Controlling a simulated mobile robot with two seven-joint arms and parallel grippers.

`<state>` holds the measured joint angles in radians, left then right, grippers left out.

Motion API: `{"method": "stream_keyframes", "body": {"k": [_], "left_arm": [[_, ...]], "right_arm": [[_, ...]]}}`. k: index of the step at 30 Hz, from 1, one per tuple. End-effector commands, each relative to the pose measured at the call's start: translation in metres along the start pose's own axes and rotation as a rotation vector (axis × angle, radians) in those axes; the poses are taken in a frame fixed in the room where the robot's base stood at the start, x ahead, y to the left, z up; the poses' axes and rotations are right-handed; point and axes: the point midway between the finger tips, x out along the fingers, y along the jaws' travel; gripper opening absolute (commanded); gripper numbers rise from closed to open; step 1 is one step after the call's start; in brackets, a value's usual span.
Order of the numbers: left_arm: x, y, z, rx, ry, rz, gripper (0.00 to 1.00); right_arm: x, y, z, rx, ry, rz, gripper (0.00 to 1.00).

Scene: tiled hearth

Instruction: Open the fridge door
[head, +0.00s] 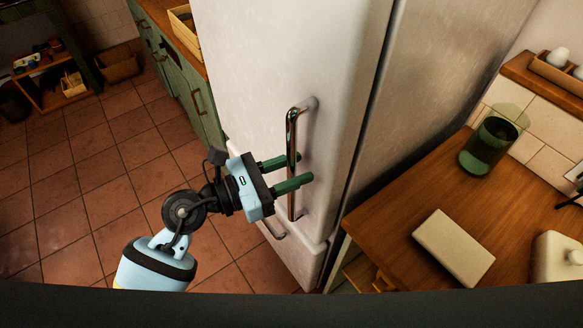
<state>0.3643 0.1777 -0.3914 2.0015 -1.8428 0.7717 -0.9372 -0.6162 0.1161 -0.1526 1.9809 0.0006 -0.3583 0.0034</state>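The white fridge (262,62) stands in the middle, and its door looks closed. A shiny vertical bar handle (291,125) is on the door near its right edge. My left gripper (304,168) is at the lower half of this handle, with its two green fingers apart and a clear gap between them. The fingers overlap the bar in the picture; I cannot tell whether they touch it. A lower handle (272,229) shows partly below the gripper. My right gripper is not in view.
A wooden counter (385,222) at the right holds a green glass jar (487,147), a pale block (453,247) and a cream container (557,262). Green cabinets (178,82) stand left of the fridge. The tiled floor (95,190) at the left is clear.

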Motion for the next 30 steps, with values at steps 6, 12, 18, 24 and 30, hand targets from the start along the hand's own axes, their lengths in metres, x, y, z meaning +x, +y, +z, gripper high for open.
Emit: {"method": "stream_keyframes", "body": {"k": [6,12,18,24,30], "left_arm": [[0.000,0.000,0.000,0.000,0.000,0.000,0.19],[0.000,0.000,0.000,0.000,0.000,0.000,0.00],[-0.001,0.000,0.000,0.000,0.000,0.000,0.00],[-0.006,0.000,-0.002,0.000,0.002,-0.013,0.00],[-0.023,-0.002,-0.005,0.000,0.005,-0.062,0.00]], "right_arm": [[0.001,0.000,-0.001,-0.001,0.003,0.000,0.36],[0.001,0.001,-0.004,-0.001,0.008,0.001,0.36],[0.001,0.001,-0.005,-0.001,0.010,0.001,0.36],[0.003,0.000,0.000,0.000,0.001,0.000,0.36],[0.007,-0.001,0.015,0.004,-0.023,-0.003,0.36]]}}
